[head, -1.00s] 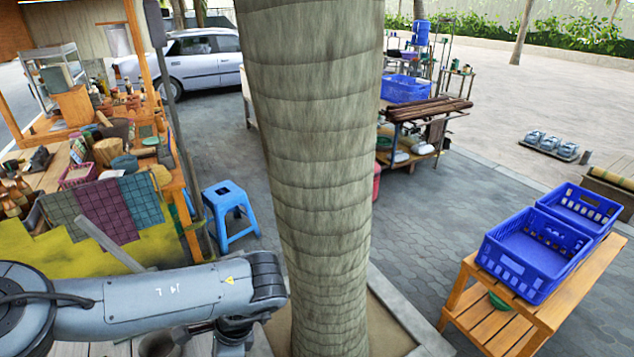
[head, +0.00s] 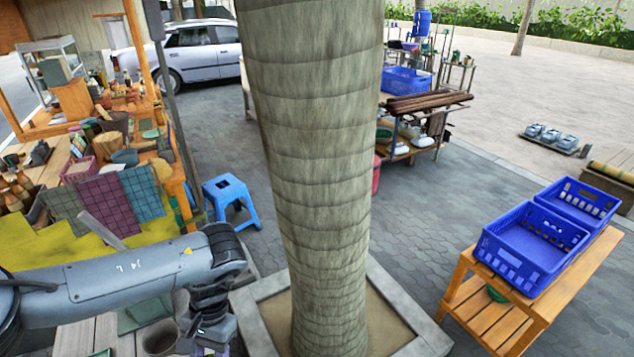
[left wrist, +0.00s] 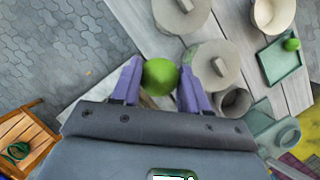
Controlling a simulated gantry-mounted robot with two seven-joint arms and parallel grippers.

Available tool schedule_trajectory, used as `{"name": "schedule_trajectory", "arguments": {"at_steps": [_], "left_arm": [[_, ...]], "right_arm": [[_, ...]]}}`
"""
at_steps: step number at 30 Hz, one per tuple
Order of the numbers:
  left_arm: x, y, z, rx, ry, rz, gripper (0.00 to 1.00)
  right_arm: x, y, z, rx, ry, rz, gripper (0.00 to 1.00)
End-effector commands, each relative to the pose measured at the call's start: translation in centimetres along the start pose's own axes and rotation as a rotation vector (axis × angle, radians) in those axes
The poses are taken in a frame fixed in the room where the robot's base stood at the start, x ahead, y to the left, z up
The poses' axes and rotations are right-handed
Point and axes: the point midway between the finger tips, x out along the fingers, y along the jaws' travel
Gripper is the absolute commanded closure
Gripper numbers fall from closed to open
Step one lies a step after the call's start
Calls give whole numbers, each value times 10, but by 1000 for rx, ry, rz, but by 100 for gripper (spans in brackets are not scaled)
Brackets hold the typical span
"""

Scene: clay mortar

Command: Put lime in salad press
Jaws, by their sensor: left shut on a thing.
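In the left wrist view my left gripper (left wrist: 160,80) is shut on a green lime (left wrist: 160,74), held between its two purple fingers above a plank table. I cannot tell which thing is the salad press. Two round grey clay pieces with raised handles (left wrist: 213,66) lie below and beyond the lime. A grey hollow mortar-like pot (left wrist: 234,101) stands right of the fingers. In the head view my left wrist hangs at the lower left, the lime is not visible, and a grey pot (head: 160,340) shows beside the wrist. My right gripper is in neither view.
A green tray (left wrist: 280,62) with a small green round thing and a cream bowl (left wrist: 272,14) are at the upper right of the wrist view. A thick tree trunk (head: 315,180) stands right of my left arm. Blue crates (head: 530,250) sit far right.

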Motion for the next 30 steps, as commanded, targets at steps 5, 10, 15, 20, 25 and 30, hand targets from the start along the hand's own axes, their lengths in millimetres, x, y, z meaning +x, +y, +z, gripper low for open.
{"name": "schedule_trajectory", "arguments": {"at_steps": [5,10,15,20,25,30], "left_arm": [[-22,0,10,264,-1,-112,90],[-49,-2,24,668,-1,-279,90],[-78,-4,40,1181,1,-491,90],[-100,-5,51,1626,4,-676,90],[-117,-5,61,2007,7,-834,90],[-132,-5,68,2316,10,-965,90]], "right_arm": [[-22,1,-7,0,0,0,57],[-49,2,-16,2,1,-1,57],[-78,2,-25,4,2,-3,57],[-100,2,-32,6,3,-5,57],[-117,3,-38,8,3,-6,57],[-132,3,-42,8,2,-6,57]]}}
